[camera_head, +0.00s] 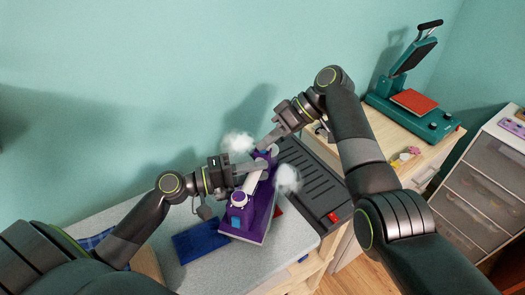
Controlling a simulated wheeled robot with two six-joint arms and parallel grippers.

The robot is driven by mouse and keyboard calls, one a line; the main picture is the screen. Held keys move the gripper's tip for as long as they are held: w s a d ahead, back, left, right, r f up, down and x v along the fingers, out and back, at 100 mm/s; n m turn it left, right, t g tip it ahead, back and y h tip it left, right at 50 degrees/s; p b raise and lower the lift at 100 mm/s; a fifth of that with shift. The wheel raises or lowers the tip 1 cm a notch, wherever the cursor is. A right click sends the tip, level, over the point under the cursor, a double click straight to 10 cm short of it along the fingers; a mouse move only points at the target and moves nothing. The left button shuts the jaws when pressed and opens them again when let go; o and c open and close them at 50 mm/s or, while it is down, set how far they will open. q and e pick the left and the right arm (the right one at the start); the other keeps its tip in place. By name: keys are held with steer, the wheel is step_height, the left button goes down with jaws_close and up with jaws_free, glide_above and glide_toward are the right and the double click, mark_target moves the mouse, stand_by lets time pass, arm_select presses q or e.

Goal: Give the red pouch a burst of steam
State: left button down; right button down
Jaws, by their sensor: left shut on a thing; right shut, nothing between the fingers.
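A purple and white steam iron (240,222) is tilted over the grey-topped table. My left gripper (258,167) is shut on the iron's handle. My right gripper (264,146) is shut and empty, its tips at the far end of the iron, by the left gripper's fingers; whether they touch the iron I cannot tell. White steam puffs (287,179) stand on both sides of the iron. A small red patch (279,211), likely the red pouch, shows at the iron's right edge; the rest is hidden under it.
A folded blue cloth (200,241) lies left of the iron. A dark ribbed slab (312,180) with a red switch lies to its right. A teal heat press (425,115) with a red pad stands on a wooden table at the back right, beside a drawer unit (490,175).

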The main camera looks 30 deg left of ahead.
steer(key=shift+w+r, duration=0.1)
steer(key=shift+r, duration=0.15)
steer(key=shift+r, duration=2.5)
arm_select(q)
steer(key=shift+r, duration=0.1)
